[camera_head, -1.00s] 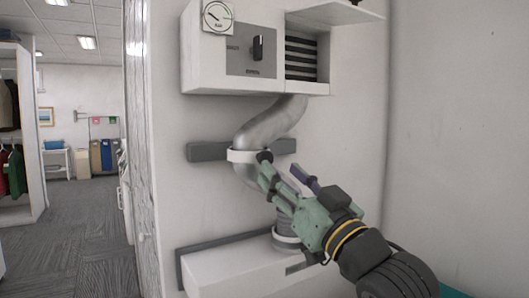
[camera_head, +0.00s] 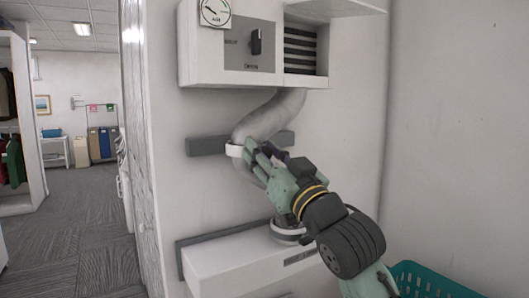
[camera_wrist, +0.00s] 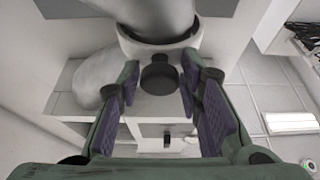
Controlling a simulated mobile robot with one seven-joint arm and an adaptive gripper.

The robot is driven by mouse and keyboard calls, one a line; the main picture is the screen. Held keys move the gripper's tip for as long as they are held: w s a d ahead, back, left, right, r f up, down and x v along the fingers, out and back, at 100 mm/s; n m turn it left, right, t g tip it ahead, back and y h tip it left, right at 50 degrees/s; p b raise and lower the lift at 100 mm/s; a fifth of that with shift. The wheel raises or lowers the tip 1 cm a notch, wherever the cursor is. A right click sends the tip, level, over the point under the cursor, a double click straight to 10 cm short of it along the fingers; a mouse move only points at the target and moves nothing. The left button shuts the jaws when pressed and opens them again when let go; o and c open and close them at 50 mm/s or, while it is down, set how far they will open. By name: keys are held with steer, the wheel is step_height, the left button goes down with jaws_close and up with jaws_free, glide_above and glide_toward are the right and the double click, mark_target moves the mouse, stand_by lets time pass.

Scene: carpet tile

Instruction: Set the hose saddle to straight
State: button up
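The hose saddle (camera_head: 234,150) is a white ring around the bent grey hose (camera_head: 277,115), on a dark grey horizontal rail (camera_head: 207,147). The hose slants from upper right down to the saddle at left. In the wrist view the saddle (camera_wrist: 135,46) carries a round black knob (camera_wrist: 159,76). My gripper (camera_head: 258,150) is at the saddle and hides part of it and the hose below. In the wrist view my gripper (camera_wrist: 160,92) is open, its purple-padded fingers on either side of the knob, with gaps showing.
A white wall box with a black dial knob (camera_head: 255,41), a gauge (camera_head: 215,11) and dark louvres hangs above. A white ledge box (camera_head: 225,262) is below, under my arm. A teal basket (camera_head: 430,282) stands at lower right. Open carpet (camera_head: 75,230) lies left.

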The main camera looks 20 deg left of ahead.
jaws_close()
stand_by(0.5)
steer(key=w+d, duration=0.8)
steer(key=w, duration=0.2)
steer(key=shift+b, duration=0.4)
steer(key=shift+o, duration=1.3)
jaws_free()
steer(key=shift+o, duration=0.6)
steer(key=shift+a, duration=0.1)
steer(key=shift+s, duration=0.1)
